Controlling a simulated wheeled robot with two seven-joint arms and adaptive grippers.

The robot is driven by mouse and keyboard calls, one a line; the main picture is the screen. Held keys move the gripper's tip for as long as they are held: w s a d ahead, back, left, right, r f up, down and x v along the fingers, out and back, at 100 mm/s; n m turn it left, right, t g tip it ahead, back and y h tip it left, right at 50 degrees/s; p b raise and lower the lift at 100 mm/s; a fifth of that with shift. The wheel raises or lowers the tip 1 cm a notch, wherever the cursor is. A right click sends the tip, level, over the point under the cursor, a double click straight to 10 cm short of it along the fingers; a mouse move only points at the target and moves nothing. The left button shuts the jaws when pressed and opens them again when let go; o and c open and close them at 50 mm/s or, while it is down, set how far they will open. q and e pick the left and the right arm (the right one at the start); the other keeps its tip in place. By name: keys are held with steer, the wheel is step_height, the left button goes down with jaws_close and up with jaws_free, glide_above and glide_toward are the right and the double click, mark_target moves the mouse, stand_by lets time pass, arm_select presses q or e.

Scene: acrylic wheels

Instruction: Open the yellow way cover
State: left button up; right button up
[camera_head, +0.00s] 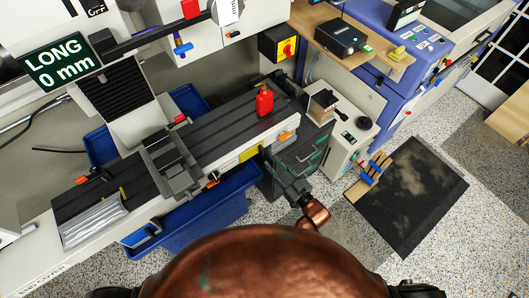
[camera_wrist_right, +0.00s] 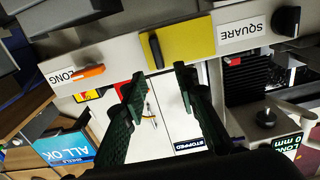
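The yellow way cover (camera_head: 251,151) sits on the front edge of the grey machine table in the head view. In the right wrist view the yellow cover (camera_wrist_right: 186,44) is a flat panel between the LONG and SQUARE labels, with a dark handle (camera_wrist_right: 155,50) at its left end. My right gripper (camera_head: 279,172) is just in front and to the right of the cover in the head view. In the right wrist view its green-black fingers (camera_wrist_right: 160,82) are apart and empty, with their tips below the panel, apparently not touching it. My left gripper is not in view.
An orange handle (camera_wrist_right: 88,72) and a dark knob (camera_wrist_right: 286,20) flank the cover. A red bottle (camera_head: 264,102) stands on the machine bed (camera_head: 215,122). A blue tray (camera_head: 200,215) lies below, and a dark drawer cabinet (camera_head: 300,160) stands right of it.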

mark_target(263, 151)
steer(key=x, duration=0.7)
steer(key=shift+w, duration=0.15)
steer(key=shift+c, duration=0.7)
jaws_close()
